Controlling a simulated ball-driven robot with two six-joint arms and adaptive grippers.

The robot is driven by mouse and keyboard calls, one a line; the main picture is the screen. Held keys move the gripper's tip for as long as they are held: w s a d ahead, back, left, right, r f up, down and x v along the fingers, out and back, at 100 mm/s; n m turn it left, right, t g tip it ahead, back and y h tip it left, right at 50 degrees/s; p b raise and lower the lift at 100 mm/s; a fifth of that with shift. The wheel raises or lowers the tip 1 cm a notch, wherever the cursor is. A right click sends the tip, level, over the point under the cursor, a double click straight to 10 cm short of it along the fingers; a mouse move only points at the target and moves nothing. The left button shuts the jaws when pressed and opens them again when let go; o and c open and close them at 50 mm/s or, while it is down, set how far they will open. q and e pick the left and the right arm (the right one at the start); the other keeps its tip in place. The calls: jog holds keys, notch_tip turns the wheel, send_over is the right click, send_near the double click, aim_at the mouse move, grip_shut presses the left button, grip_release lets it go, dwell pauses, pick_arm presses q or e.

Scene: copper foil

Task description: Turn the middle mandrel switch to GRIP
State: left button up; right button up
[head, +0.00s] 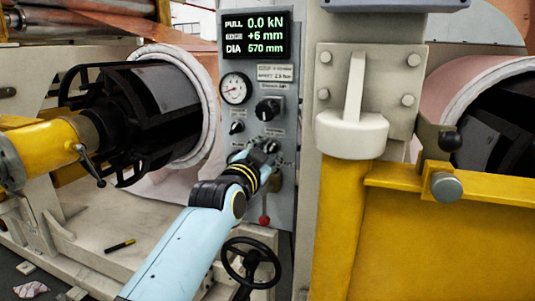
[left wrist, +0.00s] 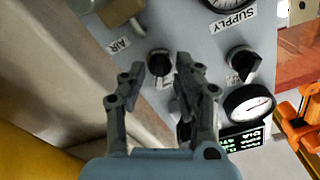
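My left gripper (head: 262,148), on the pale blue arm, is at the grey control panel (head: 283,190) and hides part of its lower half. In the left wrist view its two fingers (left wrist: 160,75) are apart, with a black rotary knob (left wrist: 160,62) showing between the tips. I cannot tell whether they touch it. A second black knob (left wrist: 242,60) is to its right; in the head view it sits below the gauge (head: 236,127). A larger black selector (head: 268,108) is above my gripper. The switch labels are too small to read, so I cannot tell which is the middle mandrel switch.
The display (head: 254,36) reads 0.0 kN, +6 mm, 570 mm. A dial gauge (head: 235,88) sits below it. A handwheel (head: 251,262) and red knob (head: 264,220) are lower down. The black mandrel (head: 140,105) is left; a yellow frame (head: 445,235) is right.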

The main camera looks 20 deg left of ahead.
pick_arm(q)
grip_shut()
